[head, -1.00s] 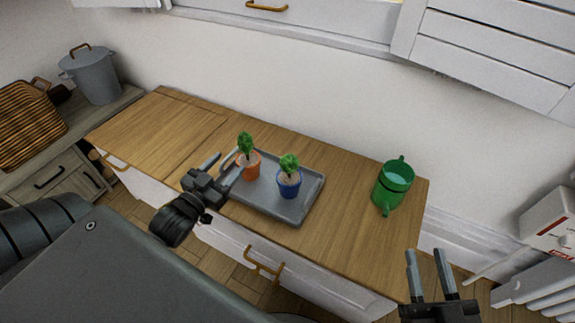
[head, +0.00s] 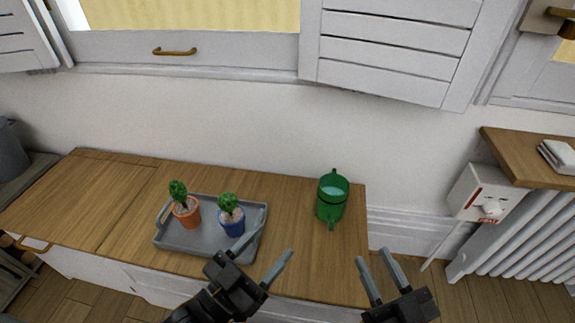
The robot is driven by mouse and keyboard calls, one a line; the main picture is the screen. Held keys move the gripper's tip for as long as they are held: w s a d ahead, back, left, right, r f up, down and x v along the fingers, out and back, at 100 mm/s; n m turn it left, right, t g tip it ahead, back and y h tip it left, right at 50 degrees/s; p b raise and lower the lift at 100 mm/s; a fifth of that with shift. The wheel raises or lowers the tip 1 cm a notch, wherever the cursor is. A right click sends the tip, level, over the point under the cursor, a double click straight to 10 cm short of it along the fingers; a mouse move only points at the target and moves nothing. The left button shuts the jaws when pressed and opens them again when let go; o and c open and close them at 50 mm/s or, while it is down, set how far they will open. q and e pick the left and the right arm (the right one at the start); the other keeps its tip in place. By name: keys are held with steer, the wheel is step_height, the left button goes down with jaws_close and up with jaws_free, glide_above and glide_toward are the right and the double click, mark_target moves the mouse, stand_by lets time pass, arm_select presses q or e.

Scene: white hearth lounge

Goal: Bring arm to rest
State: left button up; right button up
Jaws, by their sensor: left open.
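My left gripper (head: 262,258) is open and empty. Its fingers show in front of the right end of the grey tray (head: 188,242), near the counter's front edge. My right gripper (head: 378,268) is open and empty at the counter's front right corner. An orange pot with a small green plant (head: 186,214) and a blue pot with a small green plant (head: 232,221) stand upright on the tray. A green watering can (head: 331,199) stands to the right of the tray, apart from both grippers.
The wooden counter (head: 95,200) is bare left of the tray. A wall with a shuttered window (head: 395,50) rises behind it. At the right are a white box (head: 482,193), a radiator (head: 530,240) and a wooden shelf (head: 515,150).

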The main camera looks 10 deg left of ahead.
steer(key=shift+f, duration=0.1)
